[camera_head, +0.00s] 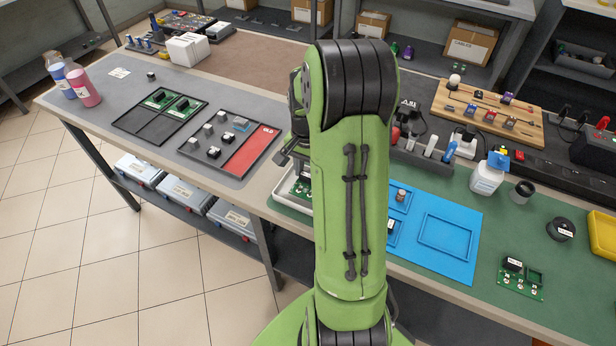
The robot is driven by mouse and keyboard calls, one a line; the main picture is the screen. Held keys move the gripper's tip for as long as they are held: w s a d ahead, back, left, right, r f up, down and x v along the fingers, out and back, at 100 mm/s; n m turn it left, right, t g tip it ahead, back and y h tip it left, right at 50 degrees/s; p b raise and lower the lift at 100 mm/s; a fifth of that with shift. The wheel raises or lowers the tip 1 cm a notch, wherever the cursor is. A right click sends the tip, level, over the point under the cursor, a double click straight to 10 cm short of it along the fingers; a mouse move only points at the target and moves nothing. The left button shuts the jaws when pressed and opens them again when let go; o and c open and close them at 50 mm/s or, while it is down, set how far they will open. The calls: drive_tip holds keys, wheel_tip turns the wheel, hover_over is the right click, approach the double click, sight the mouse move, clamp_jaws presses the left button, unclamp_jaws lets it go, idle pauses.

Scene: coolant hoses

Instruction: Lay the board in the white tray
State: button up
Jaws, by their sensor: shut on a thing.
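The white tray (283,194) stands on the green mat, just left of my arm, which hides most of it. A strip of a green board with a dark block (305,176) shows at the tray, beside my arm. I cannot tell whether it rests on the tray floor or is a little above it. My gripper (287,158) is over the tray's back left part, shut on the board. Its fingertips and the grip are mostly hidden behind my arm.
A blue fixture mat (470,250) lies right of my arm. Another green board (522,278) lies at the front right. A black tray with a red section (247,151) and a black tray with green boards (140,126) lie left. A white bottle (487,178) stands behind the blue mat.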

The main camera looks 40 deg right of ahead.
sight(308, 174)
drive_tip(key=shift+f, duration=0.5)
drive_tip(key=shift+f, duration=0.2)
drive_tip(key=o, duration=1)
drive_tip(key=shift+o, duration=0.2)
drive_tip(key=shift+r, duration=0.1)
wheel_tip(308, 174, up, 12)
drive_tip(key=p, duration=0.4)
drive_tip(key=s+a+r+n+t+h, duration=0.1)
drive_tip(key=s+a+r+n, duration=0.1)
drive_tip(key=a+r+n, duration=0.3)
drive_tip(key=s+a+r+n+t, duration=0.1)
drive_tip(key=s+a+r, duration=0.15)
drive_tip(key=a, duration=0.55)
drive_tip(key=s+a+r+n+t+y, duration=0.1)
drive_tip(key=s+a+n+t, duration=0.2)
drive_tip(key=s+a+n, duration=0.5)
drive_tip(key=shift+s+t, duration=0.3)
drive_tip(key=shift+s, duration=0.65)
